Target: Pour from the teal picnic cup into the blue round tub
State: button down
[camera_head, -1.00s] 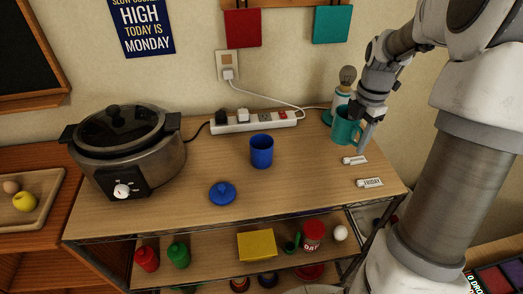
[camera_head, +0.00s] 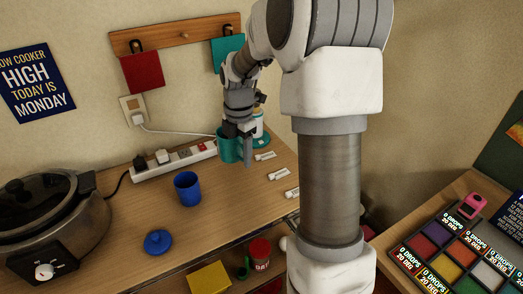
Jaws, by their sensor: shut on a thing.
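The teal picnic cup (camera_head: 229,148) is in my gripper (camera_head: 238,145), upright at the back right of the wooden counter. My gripper is shut on it; the fingers hide part of its right side. I cannot tell whether it is clear of the counter. The blue round tub (camera_head: 187,187) stands upright and open on the counter, to the left and nearer the front. A gap separates it from the cup. What either one contains cannot be seen.
A blue lid (camera_head: 158,242) lies near the counter's front edge. A slow cooker (camera_head: 50,225) stands at left. A power strip (camera_head: 175,160) runs along the back. Several white labels (camera_head: 278,174) lie at right. A paint-square board (camera_head: 465,250) is on another table. Counter around the tub is clear.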

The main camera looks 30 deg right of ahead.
notch_tip(320, 180, up, 2)
jog(key=r+p, duration=0.1)
jog(key=p, duration=0.3)
send_over(188, 190)
jog(key=a, duration=0.2)
jog(key=a+f+t+y+b, duration=0.2)
jog(key=f+y+b, duration=0.5)
jog(key=b, duration=0.6)
jog(key=shift+w+a, duration=0.4)
jog(key=shift+a, duration=0.35)
jog(key=shift+a+r+t+y+b, duration=0.15)
jog(key=shift+t+y+b, duration=0.5)
jog(key=shift+b, duration=2.35)
dwell(1.6)
